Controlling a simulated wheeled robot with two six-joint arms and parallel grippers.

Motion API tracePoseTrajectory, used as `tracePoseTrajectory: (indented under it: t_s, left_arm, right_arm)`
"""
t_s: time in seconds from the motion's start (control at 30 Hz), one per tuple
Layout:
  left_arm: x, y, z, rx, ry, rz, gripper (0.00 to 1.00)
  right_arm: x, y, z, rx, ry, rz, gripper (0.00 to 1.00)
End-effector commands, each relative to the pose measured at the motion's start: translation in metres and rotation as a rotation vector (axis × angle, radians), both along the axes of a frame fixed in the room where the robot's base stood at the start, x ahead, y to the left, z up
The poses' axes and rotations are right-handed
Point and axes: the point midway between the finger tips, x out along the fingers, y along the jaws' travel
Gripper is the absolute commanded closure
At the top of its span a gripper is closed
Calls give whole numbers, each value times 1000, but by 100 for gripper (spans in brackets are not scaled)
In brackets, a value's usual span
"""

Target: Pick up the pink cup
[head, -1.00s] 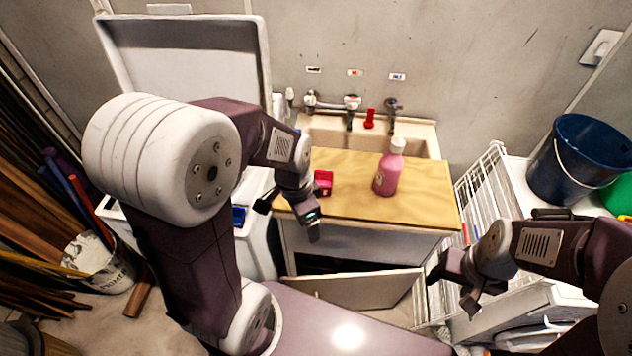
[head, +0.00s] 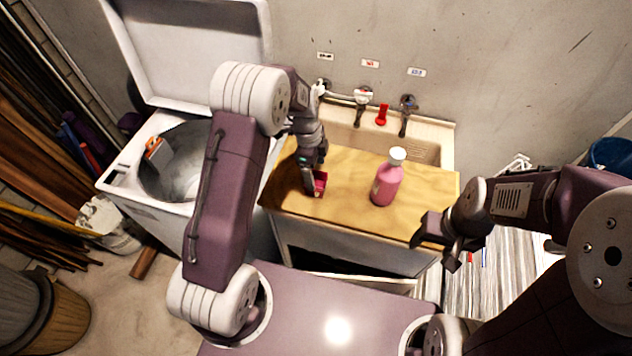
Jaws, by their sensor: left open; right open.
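The pink cup (head: 320,184) is a small red-pink thing on the wooden board (head: 345,215), near the board's left part. My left gripper (head: 313,187) is open and points down at the cup. Its fingers are at the cup and hide part of it; I cannot tell whether they touch it. My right gripper (head: 433,242) is open and empty, near the board's front right corner.
A pink bottle with a white cap (head: 386,180) stands upright to the right of the cup. Behind the board are a sink (head: 425,150) and taps (head: 362,105). An open washing machine (head: 150,205) stands left. A blue bucket (head: 612,155) is far right.

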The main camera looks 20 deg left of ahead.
Motion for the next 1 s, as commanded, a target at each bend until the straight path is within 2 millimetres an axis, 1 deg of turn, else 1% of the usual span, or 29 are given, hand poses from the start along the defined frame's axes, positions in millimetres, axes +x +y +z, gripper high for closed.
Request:
tracePoseTrajectory:
  t_s: [0.07, 0.1, 0.2, 0.33, 0.43, 0.6, 0.67, 0.7, 0.77, 0.8, 0.83, 1.0]
  left_arm:
    - [-2, 0, -3, 0, 3, 0, 20]
    - [-3, -1, -7, 0, 4, -1, 20]
    - [-8, -2, -25, 0, 7, 0, 20]
    - [-8, -4, -46, 0, 2, -1, 20]
    - [-7, -5, -51, 1, -1, -1, 20]
    - [-7, -5, -52, 1, -1, -1, 20]
    - [-7, -5, -51, 0, -1, -1, 37]
    - [-7, -5, -51, 0, -1, -1, 48]
    - [-7, -5, -51, 0, -1, -1, 64]
    - [-7, -5, -51, 0, -1, -1, 76]
    - [-7, -5, -51, 0, -1, -1, 84]
    - [-7, -5, -51, 0, -1, -1, 85]
  right_arm:
    - [0, 0, 2, 0, 0, 0, 39]
    - [0, 0, 6, 0, 0, 0, 39]
    - [0, 0, 15, 0, 0, 0, 39]
    - [0, 0, 17, 0, 0, 0, 39]
    - [0, 0, 17, 0, 0, 0, 39]
    - [0, 0, 17, 0, 0, 0, 39]
    - [0, 0, 17, 0, 0, 0, 39]
    - [0, 0, 17, 0, 0, 0, 39]
    - [0, 0, 17, 0, 0, 0, 39]
    - [0, 0, 17, 0, 0, 0, 39]
    - [0, 0, 17, 0, 0, 0, 39]
    - [0, 0, 17, 0, 0, 0, 39]
